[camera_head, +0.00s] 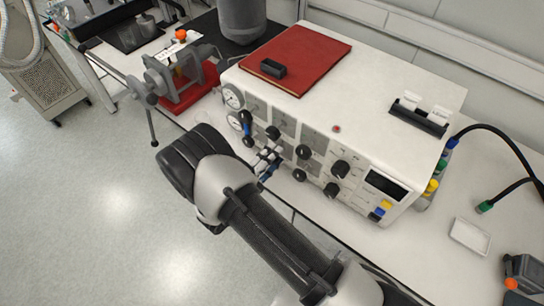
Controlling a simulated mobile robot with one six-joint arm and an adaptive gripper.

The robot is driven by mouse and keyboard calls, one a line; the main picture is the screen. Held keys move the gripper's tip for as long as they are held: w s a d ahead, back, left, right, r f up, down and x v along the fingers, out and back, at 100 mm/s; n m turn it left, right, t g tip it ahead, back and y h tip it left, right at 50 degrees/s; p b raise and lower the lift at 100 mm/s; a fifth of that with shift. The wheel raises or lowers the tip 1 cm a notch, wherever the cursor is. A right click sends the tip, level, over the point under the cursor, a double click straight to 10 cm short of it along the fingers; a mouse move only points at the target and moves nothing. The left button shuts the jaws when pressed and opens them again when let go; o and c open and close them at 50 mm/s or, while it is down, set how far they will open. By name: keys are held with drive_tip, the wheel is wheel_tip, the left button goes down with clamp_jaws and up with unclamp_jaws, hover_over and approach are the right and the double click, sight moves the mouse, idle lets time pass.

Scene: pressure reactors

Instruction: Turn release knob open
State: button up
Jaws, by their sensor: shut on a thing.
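A white reactor control unit (392,72) stands on the bench, its front panel facing my arm. The panel carries several black knobs, among them an upper knob (273,133), a middle knob (303,152) and a right knob (340,169). My gripper (272,156) is at the lower left part of the panel, below the upper knob. Its fingers are small in view and shut on a knob that they mostly hide. I cannot read the labels, so which knob is the release knob, and how far it is turned, cannot be told.
Two round gauges (233,97) sit at the panel's left end. A red plate (312,55) with a black block lies on top of the unit. A white tray (470,236) and black cables are to the right.

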drive_tip(key=o, duration=1.1)
drive_tip(key=v, duration=1.2)
